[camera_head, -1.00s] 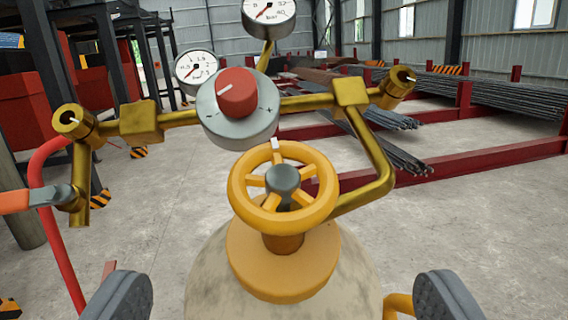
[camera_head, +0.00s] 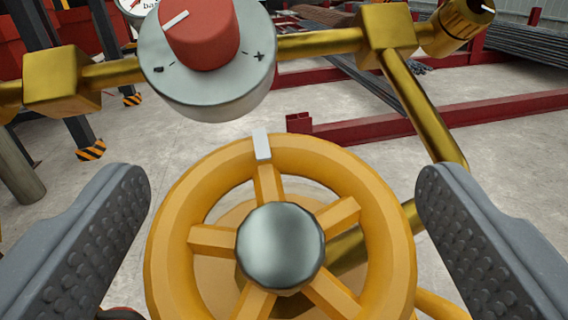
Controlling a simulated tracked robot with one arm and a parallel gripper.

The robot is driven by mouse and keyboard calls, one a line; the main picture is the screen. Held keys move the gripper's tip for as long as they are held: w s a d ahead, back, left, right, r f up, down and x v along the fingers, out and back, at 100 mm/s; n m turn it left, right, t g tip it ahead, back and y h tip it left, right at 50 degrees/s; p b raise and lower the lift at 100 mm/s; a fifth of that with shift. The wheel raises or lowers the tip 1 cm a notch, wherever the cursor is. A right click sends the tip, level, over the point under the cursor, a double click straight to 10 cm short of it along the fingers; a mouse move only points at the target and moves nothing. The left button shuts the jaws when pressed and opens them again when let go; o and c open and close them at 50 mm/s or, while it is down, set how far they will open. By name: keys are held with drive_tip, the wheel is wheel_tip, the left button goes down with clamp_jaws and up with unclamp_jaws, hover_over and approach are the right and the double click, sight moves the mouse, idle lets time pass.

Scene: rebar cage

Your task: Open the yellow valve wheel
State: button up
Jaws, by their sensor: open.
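The yellow valve wheel (camera_head: 383,226) fills the lower middle of the view. It has several spokes, a grey metal hub (camera_head: 281,245) and a white mark (camera_head: 262,145) at the top of its rim. My gripper (camera_head: 284,196) is open, with one grey ribbed finger on the left of the wheel and one on the right. A gap shows between each finger and the rim, and neither appears to touch it. The wheel's bottom edge is cut off by the frame.
A grey regulator with a red knob (camera_head: 201,32) stands just above and behind the wheel. Brass pipes (camera_head: 420,105) run to both sides, one slanting down behind the wheel on the right. A gauge (camera_head: 137,8) is partly visible at the top. Red beams and rebar lie farther back.

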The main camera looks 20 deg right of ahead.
drive_tip(key=shift+w, duration=0.1)
drive_tip(key=c, duration=1)
drive_tip(key=shift+o, duration=0.2)
drive_tip(key=shift+d, duration=0.4)
drive_tip(key=shift+a, duration=0.25)
drive_tip(key=shift+f, duration=0.1)
